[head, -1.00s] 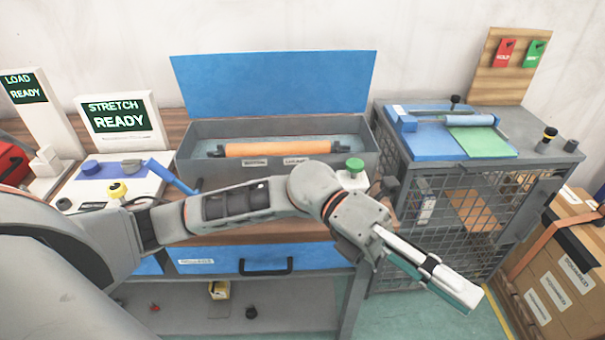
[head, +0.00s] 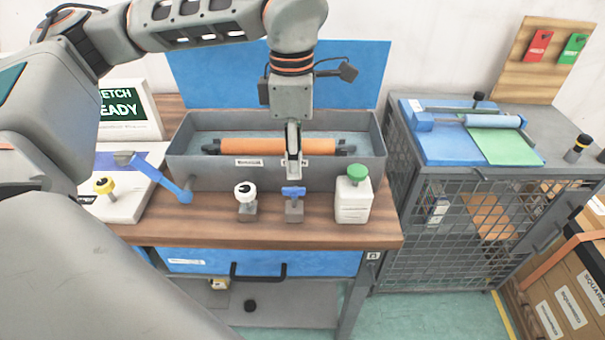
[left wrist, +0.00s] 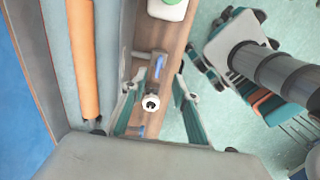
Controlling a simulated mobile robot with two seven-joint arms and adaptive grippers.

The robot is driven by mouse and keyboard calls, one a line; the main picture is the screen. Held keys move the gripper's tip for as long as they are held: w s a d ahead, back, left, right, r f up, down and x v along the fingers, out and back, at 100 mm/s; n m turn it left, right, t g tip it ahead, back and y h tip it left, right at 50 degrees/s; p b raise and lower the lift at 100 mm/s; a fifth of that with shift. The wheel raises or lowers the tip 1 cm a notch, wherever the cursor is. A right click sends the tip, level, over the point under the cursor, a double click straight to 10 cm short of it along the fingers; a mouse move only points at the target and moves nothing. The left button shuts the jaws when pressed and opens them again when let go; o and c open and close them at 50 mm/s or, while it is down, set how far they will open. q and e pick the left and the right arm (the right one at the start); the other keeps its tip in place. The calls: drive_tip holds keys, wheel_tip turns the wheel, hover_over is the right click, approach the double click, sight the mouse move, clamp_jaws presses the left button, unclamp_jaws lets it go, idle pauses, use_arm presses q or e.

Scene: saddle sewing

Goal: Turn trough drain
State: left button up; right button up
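The grey trough (head: 375,165) stands on the wooden bench with an orange roller (head: 270,147) in it. In front of it are a blue tap handle (head: 293,191) and a white round knob (head: 246,191) on small grey bases. A label above the blue handle is partly hidden by my left gripper (head: 294,172). This gripper points down at the trough's front wall, above the blue handle. In the left wrist view its fingers (left wrist: 155,88) are spread and empty, with the blue handle (left wrist: 159,66) and white knob (left wrist: 151,103) seen between them. My right gripper is not in view.
A white bottle with a green cap (head: 353,195) stands right of the blue handle. A mesh cabinet (head: 460,215) stands to the right.

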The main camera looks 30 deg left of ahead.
sight(293, 188)
use_arm(q)
drive_tip(key=shift+a+f, duration=0.15)
drive_tip(key=shift+a, duration=0.1)
drive_tip(key=shift+s+f, duration=0.1)
drive_tip(key=shift+f, duration=3.45)
clamp_jaws()
